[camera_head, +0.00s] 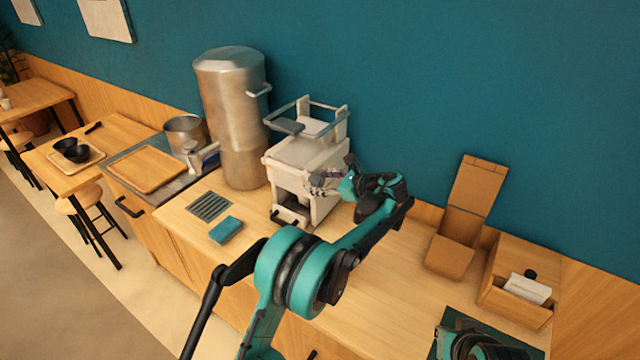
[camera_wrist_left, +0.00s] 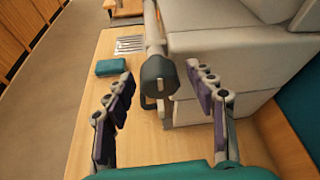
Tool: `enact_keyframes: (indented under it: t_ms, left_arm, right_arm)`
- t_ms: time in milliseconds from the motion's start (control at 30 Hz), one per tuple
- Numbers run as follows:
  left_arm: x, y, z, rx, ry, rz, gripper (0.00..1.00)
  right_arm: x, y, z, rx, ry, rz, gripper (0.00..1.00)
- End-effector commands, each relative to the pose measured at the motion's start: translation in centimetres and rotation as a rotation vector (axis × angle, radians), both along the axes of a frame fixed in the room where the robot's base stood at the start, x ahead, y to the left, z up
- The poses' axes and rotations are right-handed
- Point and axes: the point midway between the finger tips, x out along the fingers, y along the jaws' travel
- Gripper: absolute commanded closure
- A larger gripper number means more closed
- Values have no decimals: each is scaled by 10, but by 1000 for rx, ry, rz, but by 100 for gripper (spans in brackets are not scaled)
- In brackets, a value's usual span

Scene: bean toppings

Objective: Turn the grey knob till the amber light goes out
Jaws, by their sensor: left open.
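The white machine (camera_head: 304,158) stands on the counter against the blue wall. In the left wrist view a dark grey knob (camera_wrist_left: 158,76) sits on a short shaft at the side of the white machine (camera_wrist_left: 222,58). My left gripper (camera_head: 320,184) is at the machine's right side. In the left wrist view its open fingers (camera_wrist_left: 160,88) stand on either side of the knob, with gaps visible. In the head view I cannot make out the knob near the gripper. I see no amber light in either view. My right gripper's fingers are not seen.
A blue sponge (camera_head: 226,230) and a slotted grate (camera_head: 209,206) lie in front of the machine. A tall steel urn (camera_head: 232,120) stands left of it. A cardboard box (camera_head: 452,252) and a wooden box (camera_head: 518,302) stand right. The counter between is clear.

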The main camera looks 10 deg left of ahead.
Motion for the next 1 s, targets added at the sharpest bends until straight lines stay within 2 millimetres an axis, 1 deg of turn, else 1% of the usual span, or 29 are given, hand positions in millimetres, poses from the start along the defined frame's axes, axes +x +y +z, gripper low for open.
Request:
enact_keyframes:
  t_ms: [300, 367, 400, 500, 767, 1000]
  left_arm:
    - [2, 3, -1, 0, 0, -1, 44]
    - [2, 3, -1, -1, -1, -1, 60]
    - [2, 3, -1, -1, -1, -1, 70]
    - [2, 3, -1, 0, -1, -1, 94]
    - [2, 3, -1, -4, -11, -2, 94]
    - [1, 4, -1, -35, -89, -2, 94]
  right_arm:
    - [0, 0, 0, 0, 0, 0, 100]
    - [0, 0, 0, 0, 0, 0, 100]
    - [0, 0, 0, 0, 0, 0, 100]
    - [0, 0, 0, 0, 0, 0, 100]
    - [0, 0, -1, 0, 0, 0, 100]
    - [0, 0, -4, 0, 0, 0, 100]
